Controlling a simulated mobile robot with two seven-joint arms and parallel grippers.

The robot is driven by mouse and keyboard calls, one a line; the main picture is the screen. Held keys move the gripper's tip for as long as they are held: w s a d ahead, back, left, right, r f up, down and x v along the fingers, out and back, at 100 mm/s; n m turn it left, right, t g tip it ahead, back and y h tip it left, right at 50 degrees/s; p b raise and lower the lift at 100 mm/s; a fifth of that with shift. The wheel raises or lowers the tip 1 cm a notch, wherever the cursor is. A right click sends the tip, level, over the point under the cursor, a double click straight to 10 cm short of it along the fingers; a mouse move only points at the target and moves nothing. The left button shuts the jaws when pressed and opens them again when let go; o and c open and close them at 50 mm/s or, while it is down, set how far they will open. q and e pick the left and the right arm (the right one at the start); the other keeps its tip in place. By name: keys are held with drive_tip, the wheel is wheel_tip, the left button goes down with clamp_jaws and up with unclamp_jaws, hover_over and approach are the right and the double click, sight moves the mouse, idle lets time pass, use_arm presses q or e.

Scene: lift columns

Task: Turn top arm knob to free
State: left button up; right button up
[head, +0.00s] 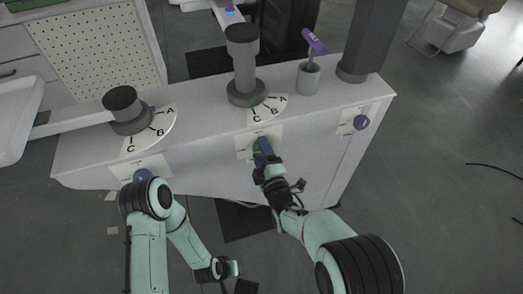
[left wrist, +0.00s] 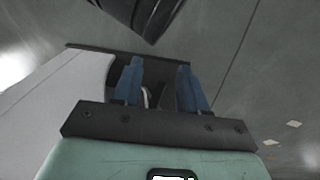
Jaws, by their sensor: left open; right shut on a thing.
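A white plate (head: 243,147) with small markings is on the front face of the white cabinet, below the middle grey column. A dark green round knob (head: 257,152) sits on it, mostly hidden by my gripper. My right gripper (head: 262,149) is shut on this knob, its blue fingers around it. The knob's pointing direction is hidden, and its label is too small to read. My left gripper (head: 238,268) is low, near the floor and apart from the cabinet; the left wrist view shows its blue fingers (left wrist: 158,90) open with nothing between them.
Grey columns (head: 243,65) (head: 122,103) stand beside A-B-C dials (head: 267,108). A purple-handled lever (head: 314,42) rises from a grey cup (head: 308,80).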

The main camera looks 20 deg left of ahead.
use_arm(q)
drive_tip(key=shift+s+d+r, duration=0.25)
drive_tip(key=shift+s+r, duration=0.05)
drive_tip(key=shift+s, duration=0.2)
use_arm(e)
drive_tip(key=shift+n, duration=1.2)
use_arm(q)
drive_tip(key=shift+p, duration=0.3)
use_arm(e)
drive_tip(key=o, duration=1)
use_arm(q)
drive_tip(key=shift+s, duration=0.1)
drive_tip(key=shift+s+d+r+g+h+p, duration=0.15)
drive_tip(key=shift+s+d+r+g+p, duration=0.25)
drive_tip(key=shift+s, duration=0.2)
drive_tip(key=shift+s+d+r+g+h+p, duration=0.15)
drive_tip(key=shift+s+d+r+g+p, duration=0.15)
drive_tip(key=shift+s+r, duration=0.25)
use_arm(e)
drive_tip(key=v, duration=1.3)
drive_tip(key=shift+s, duration=0.2)
drive_tip(key=shift+d, duration=0.15)
